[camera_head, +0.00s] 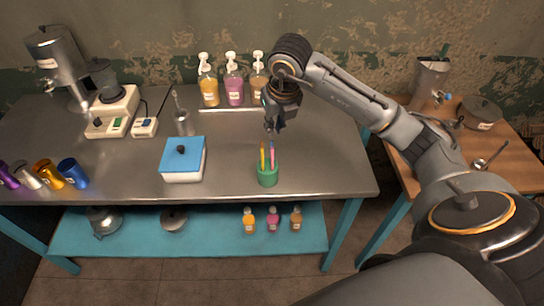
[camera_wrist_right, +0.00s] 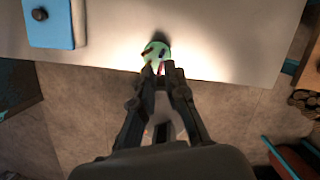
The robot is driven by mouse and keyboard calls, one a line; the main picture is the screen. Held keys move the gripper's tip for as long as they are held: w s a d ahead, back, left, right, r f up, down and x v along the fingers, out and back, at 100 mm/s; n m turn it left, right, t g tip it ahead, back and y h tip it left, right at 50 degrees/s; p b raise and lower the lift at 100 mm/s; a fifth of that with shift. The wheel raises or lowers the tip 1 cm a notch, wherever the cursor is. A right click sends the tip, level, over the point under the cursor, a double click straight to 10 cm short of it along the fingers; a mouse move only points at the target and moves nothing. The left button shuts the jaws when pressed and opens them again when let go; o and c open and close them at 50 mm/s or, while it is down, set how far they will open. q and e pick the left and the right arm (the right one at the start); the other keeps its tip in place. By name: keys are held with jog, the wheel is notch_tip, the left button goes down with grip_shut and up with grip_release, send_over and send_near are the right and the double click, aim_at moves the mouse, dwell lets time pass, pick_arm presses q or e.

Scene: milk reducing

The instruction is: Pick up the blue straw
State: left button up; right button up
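A small green cup (camera_head: 268,178) stands near the front edge of the steel table and holds a few thin straws. A yellow straw (camera_head: 262,154) and a pinkish straw (camera_head: 272,158) stick up from it. I cannot clearly make out a blue straw; a bluish-purple tip (camera_head: 271,144) shows at the top of the pinkish one. My right gripper (camera_head: 274,129) points down just above the straw tops. In the right wrist view the gripper (camera_wrist_right: 162,68) has a narrow gap between its fingertips, in line with the cup (camera_wrist_right: 157,50). Nothing is clearly held. My left gripper is out of view.
A white box with a blue lid (camera_head: 184,160) stands left of the cup. Pump bottles (camera_head: 233,87) stand at the back. A glass with a stirrer (camera_head: 184,124) is behind the box. Metallic cups (camera_head: 72,173) are at the left. Table between box and cup is clear.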

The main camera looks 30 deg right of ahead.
aim_at(272, 142)
jog(key=p+x, duration=0.2)
jog(key=x, duration=0.3)
jog(key=shift+s+f+p, duration=0.1)
jog(key=shift+f+p, duration=0.2)
jog(key=shift+f, duration=0.05)
jog(key=shift+c, duration=0.2)
grip_shut()
jog(key=shift+r, duration=0.1)
